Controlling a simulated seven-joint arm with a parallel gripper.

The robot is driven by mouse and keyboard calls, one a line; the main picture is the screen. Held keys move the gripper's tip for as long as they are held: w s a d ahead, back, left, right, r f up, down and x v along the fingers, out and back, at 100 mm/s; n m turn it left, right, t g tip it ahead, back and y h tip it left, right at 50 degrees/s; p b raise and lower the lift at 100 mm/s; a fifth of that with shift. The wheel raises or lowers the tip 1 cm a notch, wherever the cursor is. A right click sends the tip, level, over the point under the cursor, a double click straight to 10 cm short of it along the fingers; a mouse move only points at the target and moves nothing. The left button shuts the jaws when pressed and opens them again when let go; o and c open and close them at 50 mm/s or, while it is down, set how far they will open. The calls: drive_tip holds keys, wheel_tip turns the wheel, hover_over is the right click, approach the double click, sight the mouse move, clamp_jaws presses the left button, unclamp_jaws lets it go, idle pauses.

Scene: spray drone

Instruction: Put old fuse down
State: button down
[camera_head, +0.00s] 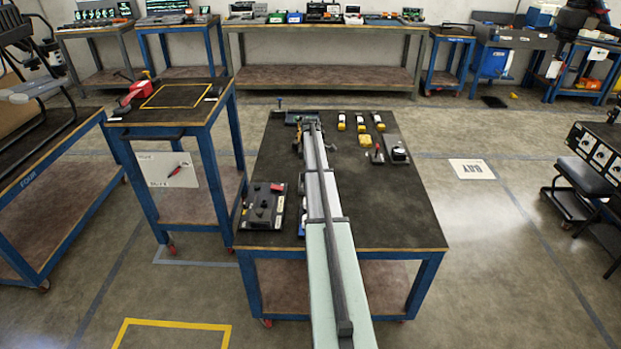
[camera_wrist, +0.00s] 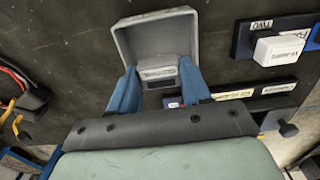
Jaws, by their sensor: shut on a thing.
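In the wrist view, my gripper (camera_wrist: 158,70) has two blue fingers closed on a small fuse (camera_wrist: 157,74) with a pale label and a dark lower part. The fuse is at the open near side of a grey, walled tray (camera_wrist: 152,24) on the dark tabletop. I cannot tell whether the fuse touches the tray floor. In the head view, my own arm covers most of the gripper and the fuse.
A white block (camera_wrist: 281,48) sits on a dark blue labelled base to the right. A black knob (camera_wrist: 288,130) and labelled strips are nearer. In the head view, the worktable (camera_head: 395,205) has yellow-and-white items (camera_head: 361,123) at back right; its right front is clear.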

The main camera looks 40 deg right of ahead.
drive_tip(key=shift+f, duration=1.75)
drive_tip(key=shift+f, duration=0.1)
drive_tip(key=c, duration=0.5)
unclamp_jaws()
wheel_tip(320, 180, up, 12)
drive_tip(key=shift+r, duration=0.15)
